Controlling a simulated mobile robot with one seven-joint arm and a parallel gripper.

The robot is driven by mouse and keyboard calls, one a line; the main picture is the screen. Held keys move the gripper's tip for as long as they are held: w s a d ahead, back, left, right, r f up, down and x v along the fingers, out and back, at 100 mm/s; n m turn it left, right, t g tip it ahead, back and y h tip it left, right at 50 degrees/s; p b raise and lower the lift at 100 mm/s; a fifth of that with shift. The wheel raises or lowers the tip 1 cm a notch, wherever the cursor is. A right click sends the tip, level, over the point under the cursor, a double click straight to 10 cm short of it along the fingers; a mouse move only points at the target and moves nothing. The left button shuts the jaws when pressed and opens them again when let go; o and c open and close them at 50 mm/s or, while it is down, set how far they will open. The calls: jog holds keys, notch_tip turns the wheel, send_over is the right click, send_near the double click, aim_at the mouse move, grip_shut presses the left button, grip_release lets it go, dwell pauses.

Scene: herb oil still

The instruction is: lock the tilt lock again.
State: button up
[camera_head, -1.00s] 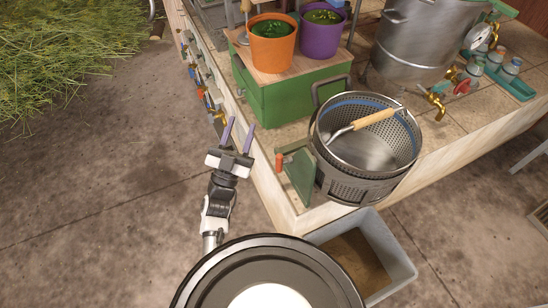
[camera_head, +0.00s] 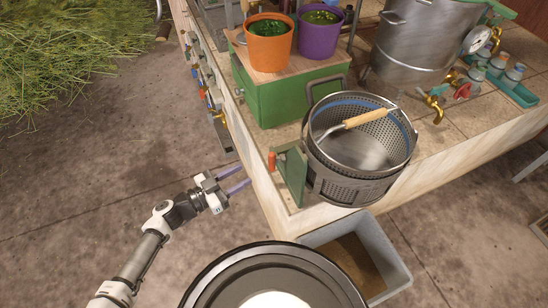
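The perforated metal basket (camera_head: 345,182) with a wooden-handled bail sits at the near corner of the counter. On its left side stands a green bracket (camera_head: 293,178) with a small orange-red handle (camera_head: 272,161), which looks like the tilt lock. Whether it is locked cannot be told from here. My gripper (camera_head: 241,178) is open and empty, its two purple fingers pointing right toward the bracket. It is left of the orange handle, apart from it, beside the counter edge.
A green box (camera_head: 283,98) carries an orange pot (camera_head: 270,44) and a purple pot (camera_head: 318,32). A large metal pot (camera_head: 413,45) stands behind. A grey bin (camera_head: 381,247) is on the floor below the basket. Taps and tools line the counter's left side.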

aim_at(272, 159)
jog(key=p+x, duration=0.2)
jog(key=x, duration=0.9)
jog(key=shift+w+d, duration=0.15)
jog(key=shift+d, duration=0.05)
jog(key=shift+c, duration=0.3)
grip_shut()
